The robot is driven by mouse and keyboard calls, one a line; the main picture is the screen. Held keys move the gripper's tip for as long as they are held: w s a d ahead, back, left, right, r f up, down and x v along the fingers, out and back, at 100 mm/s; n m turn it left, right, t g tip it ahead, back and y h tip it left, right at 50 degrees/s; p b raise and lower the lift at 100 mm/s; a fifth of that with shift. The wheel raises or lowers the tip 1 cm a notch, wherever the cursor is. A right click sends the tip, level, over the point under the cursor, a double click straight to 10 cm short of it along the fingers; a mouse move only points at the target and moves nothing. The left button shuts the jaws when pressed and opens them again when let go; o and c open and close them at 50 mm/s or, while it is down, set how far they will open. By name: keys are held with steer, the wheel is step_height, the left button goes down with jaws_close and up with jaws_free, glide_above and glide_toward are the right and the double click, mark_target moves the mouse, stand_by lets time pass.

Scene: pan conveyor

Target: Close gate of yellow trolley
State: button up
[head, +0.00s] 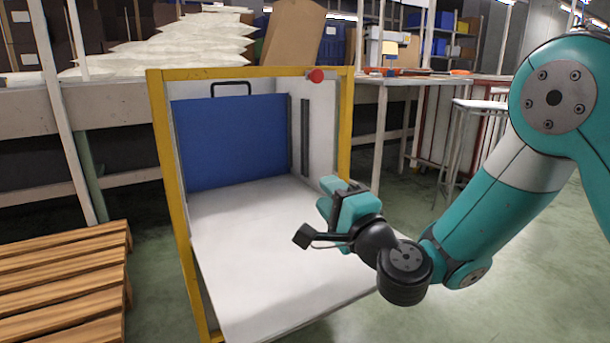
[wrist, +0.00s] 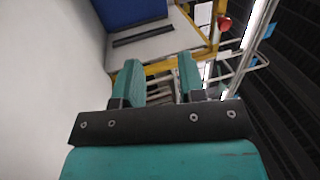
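The yellow trolley (head: 164,160) stands in the middle of the head view, its yellow frame around a white interior with a blue panel (head: 235,142) at the back. Its white gate (head: 265,265) hangs open, folded down towards me. A red knob (head: 316,75) sits at the top right of the frame; it also shows in the wrist view (wrist: 224,23). My gripper (head: 327,195) is over the right side of the lowered gate, apart from the frame. In the wrist view its two teal fingers (wrist: 158,75) are spread with nothing between them. My forearm hides part of the gate's right edge.
A wooden slatted pallet (head: 65,285) lies on the floor at left. A long workbench with stacked white sacks (head: 175,48) runs behind the trolley. A white-framed table (head: 480,105) stands at the back right. The green floor right of the trolley is clear.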

steer(key=shift+w+a+r, duration=0.15)
steer(key=shift+a+r, duration=0.15)
steer(key=shift+a, duration=0.4)
jaws_close()
steer(key=shift+f, duration=0.1)
stand_by(0.5)
steer(key=c, duration=0.6)
jaws_free()
steer(key=o, duration=0.6)
steer(key=shift+f, duration=0.1)
